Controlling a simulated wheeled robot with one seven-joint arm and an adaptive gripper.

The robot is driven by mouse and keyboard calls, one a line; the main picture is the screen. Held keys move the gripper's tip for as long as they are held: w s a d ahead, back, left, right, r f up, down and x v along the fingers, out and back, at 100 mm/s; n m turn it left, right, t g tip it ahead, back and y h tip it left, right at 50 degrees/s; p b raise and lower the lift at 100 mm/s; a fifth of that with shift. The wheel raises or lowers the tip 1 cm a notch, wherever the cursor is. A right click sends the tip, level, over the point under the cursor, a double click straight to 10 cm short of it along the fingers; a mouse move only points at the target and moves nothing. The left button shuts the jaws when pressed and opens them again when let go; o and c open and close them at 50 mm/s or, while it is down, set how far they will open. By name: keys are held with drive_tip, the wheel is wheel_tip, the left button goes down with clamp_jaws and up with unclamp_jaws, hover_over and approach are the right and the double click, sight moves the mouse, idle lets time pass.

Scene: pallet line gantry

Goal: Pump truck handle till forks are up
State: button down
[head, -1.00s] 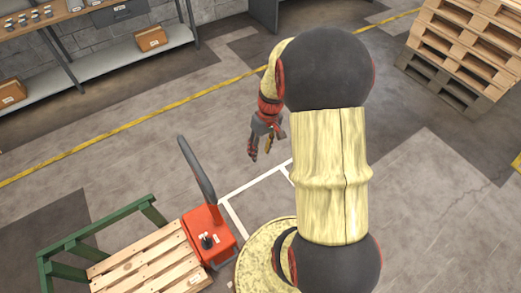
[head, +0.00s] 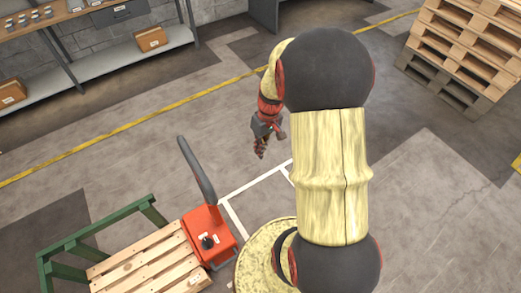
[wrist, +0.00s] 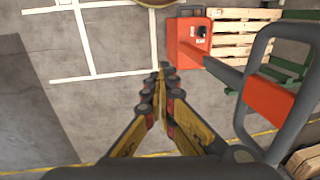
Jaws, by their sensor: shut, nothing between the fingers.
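The pallet truck's red body (head: 207,232) stands at the lower left in the head view, with its dark handle (head: 196,168) rising up and leaning to the upper left. In the wrist view the handle's grey loop (wrist: 246,92) with a red part (wrist: 268,100) is on the right, and the red body (wrist: 188,42) is at the top. My gripper (head: 261,153) is shut and empty, to the right of the handle and apart from it. In the wrist view my gripper (wrist: 162,72) points to the floor left of the loop. The forks are hidden under the pallet.
A wooden pallet (head: 140,262) lies by the truck, beside a green frame (head: 104,232). Stacked pallets (head: 470,45) stand at the upper right. A shelf (head: 110,68) with boxes is at the back left. The floor around the white lines (head: 236,210) is clear.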

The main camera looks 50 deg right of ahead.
drive_tip(key=c, duration=2.4)
unclamp_jaws()
drive_tip(key=o, duration=0.7)
drive_tip(key=shift+o, duration=0.4)
wheel_tip(320, 180, up, 12)
drive_tip(key=d, duration=0.1)
drive_tip(key=shift+s+d, duration=0.25)
drive_tip(key=shift+d, duration=0.15)
drive_tip(key=shift+f, duration=0.1)
drive_tip(key=shift+c, duration=0.2)
